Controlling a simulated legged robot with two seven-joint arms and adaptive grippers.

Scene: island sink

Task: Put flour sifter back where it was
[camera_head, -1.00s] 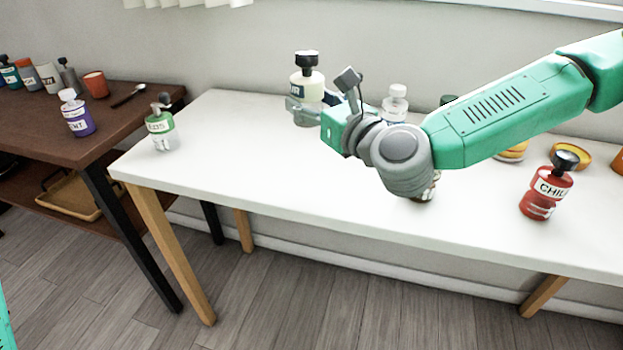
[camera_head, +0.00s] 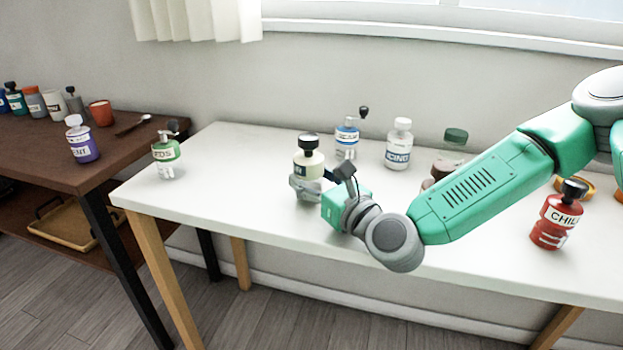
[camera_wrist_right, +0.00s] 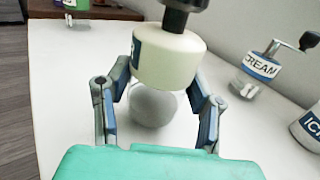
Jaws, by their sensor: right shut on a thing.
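The flour sifter (camera_head: 308,161) is a cream bottle with a black cap and a dark label, partly legible. It is upright at the middle of the white table (camera_head: 236,188). My right gripper (camera_head: 308,185) is shut around its lower part. In the right wrist view the sifter (camera_wrist_right: 170,62) stands between the two fingers (camera_wrist_right: 155,108). Its base is low at the tabletop; I cannot tell whether it touches. My left gripper is not in view.
A cream shaker (camera_head: 347,136) and an icing bottle (camera_head: 398,145) stand behind and to the right. A red chilli bottle (camera_head: 556,216) is at the right, a green-banded shaker (camera_head: 166,152) at the left end. The tabletop between that shaker and the sifter is clear.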

